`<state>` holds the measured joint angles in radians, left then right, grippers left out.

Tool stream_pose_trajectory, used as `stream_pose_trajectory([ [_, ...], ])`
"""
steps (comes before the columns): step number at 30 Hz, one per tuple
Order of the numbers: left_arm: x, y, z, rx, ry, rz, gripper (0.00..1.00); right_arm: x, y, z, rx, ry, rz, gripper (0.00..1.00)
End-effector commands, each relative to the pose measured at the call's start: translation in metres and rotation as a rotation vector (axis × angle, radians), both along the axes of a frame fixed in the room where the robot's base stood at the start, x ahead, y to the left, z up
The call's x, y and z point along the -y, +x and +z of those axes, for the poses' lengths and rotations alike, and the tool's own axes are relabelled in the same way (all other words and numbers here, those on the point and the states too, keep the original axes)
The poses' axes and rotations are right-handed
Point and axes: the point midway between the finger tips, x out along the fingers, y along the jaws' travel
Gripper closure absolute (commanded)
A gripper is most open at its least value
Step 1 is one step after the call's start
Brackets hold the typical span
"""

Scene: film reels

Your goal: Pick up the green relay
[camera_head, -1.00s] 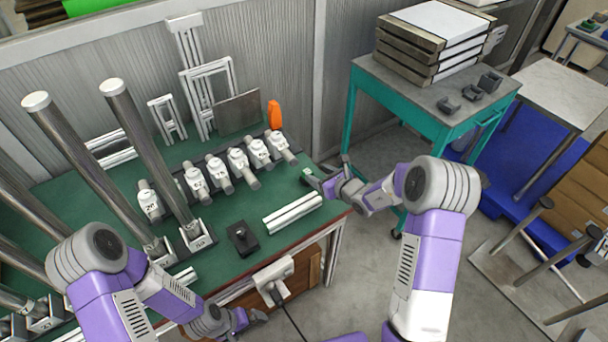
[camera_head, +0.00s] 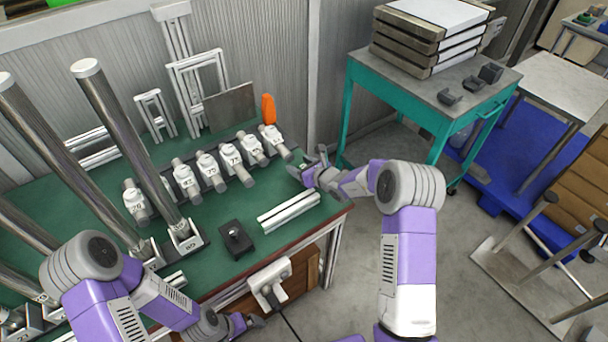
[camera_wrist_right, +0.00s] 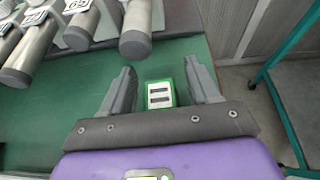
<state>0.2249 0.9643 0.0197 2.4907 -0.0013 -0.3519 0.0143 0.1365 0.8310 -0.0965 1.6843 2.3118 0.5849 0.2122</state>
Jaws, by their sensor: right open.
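The green relay (camera_wrist_right: 160,94) is a small green block with a white face and dark slots. In the right wrist view it lies on the green tabletop between the two open fingers of my right gripper (camera_wrist_right: 163,88), with a gap on both sides. In the head view my right gripper (camera_head: 309,168) is at the right end of the workbench, and the relay is mostly hidden by it. My left gripper (camera_head: 246,324) is low in front of the bench, away from the relay; its fingers are too small to judge.
An aluminium profile (camera_head: 288,210) and a black block with a knob (camera_head: 236,238) lie nearer the front edge. A teal table (camera_head: 437,118) with stacked trays stands to the right.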

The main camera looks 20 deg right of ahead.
Motion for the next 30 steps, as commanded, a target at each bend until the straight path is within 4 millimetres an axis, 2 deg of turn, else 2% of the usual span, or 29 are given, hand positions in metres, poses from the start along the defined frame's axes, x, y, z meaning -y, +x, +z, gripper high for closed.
stream_pose_trajectory([
  [5, 0.000, 0.000, 0.000, 0.000, 0.000, 0.000, 0.00, 0.000, 0.000, 0.000, 0.000, 0.000, 0.000, 0.39],
  [6, 0.000, 0.000, 0.000, 0.000, 0.000, 0.000, 0.00, 0.000, 0.000, 0.000, 0.000, 0.000, 0.000, 0.42],
  [17, 0.000, 0.000, 0.000, 0.000, 0.000, 0.000, 0.00, 0.000, 0.000, 0.000, 0.000, 0.000, 0.000, 0.96],
  [25, 0.000, 0.000, 0.001, 0.000, 0.000, 0.000, 0.00, 0.000, -0.001, 0.002, 0.000, 0.000, 0.000, 0.96],
  [30, 0.000, 0.000, 0.005, 0.000, 0.000, 0.000, 0.00, 0.004, -0.008, 0.011, 0.000, 0.000, 0.000, 0.96],
])
